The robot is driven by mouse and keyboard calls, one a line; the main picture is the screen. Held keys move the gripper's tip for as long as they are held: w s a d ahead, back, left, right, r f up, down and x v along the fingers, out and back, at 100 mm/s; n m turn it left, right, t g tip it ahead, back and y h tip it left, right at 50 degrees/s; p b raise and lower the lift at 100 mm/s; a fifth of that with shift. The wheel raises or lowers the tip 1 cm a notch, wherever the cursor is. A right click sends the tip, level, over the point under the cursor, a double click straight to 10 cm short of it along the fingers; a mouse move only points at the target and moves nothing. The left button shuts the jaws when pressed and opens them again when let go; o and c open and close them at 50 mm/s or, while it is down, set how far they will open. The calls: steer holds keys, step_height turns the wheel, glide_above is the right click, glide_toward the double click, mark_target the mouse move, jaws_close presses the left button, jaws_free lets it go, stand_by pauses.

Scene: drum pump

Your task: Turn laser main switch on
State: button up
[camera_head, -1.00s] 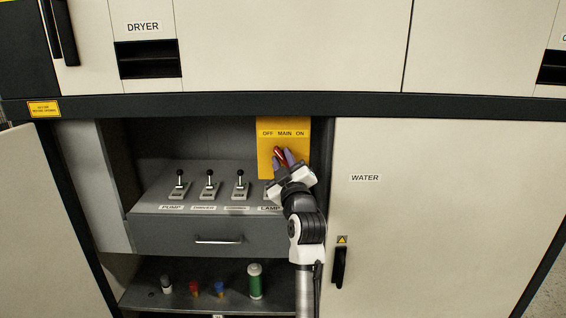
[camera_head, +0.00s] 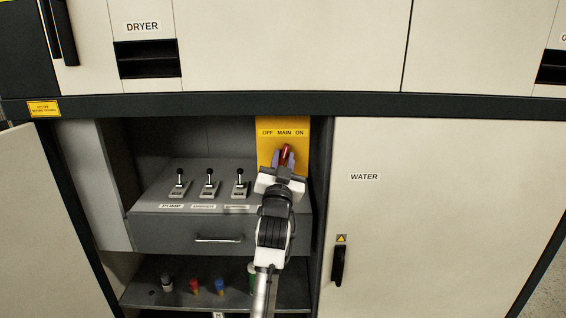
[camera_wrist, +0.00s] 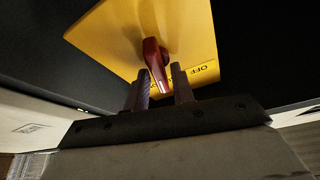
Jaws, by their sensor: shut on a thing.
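The main switch is a red rotary handle (camera_head: 287,149) on a yellow panel (camera_head: 298,127) marked OFF, MAIN, ON from left to right. In the head view its upper end leans slightly right of upright, toward the ON side. My gripper (camera_head: 283,158) is shut on the red handle from below and in front, one finger on each side. The wrist view shows the red handle (camera_wrist: 153,57) between the two fingers of my gripper (camera_wrist: 160,84), with the OFF marking upside down on the yellow panel (camera_wrist: 110,35). The fingers partly hide the handle's lower end.
Several small lever switches (camera_head: 209,183) stand on the grey console left of my gripper; my arm hides the lamp one. Below are a drawer (camera_head: 160,236) and a shelf with small bottles (camera_head: 193,287). The closed WATER door (camera_head: 440,210) is to the right.

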steer(key=m+h+b, duration=0.1)
steer(key=m, duration=0.1)
steer(key=m+g+h+b, duration=0.1)
steer(key=m+b, duration=0.1)
steer(key=shift+f+m, duration=0.2)
steer(key=shift+m, duration=0.2)
steer(key=shift+m+g+h+b, duration=0.5)
steer(key=shift+m+h+b, duration=0.35)
steer(key=shift+m, duration=0.65)
steer(key=shift+r, duration=0.15)
steer(key=o, duration=0.7)
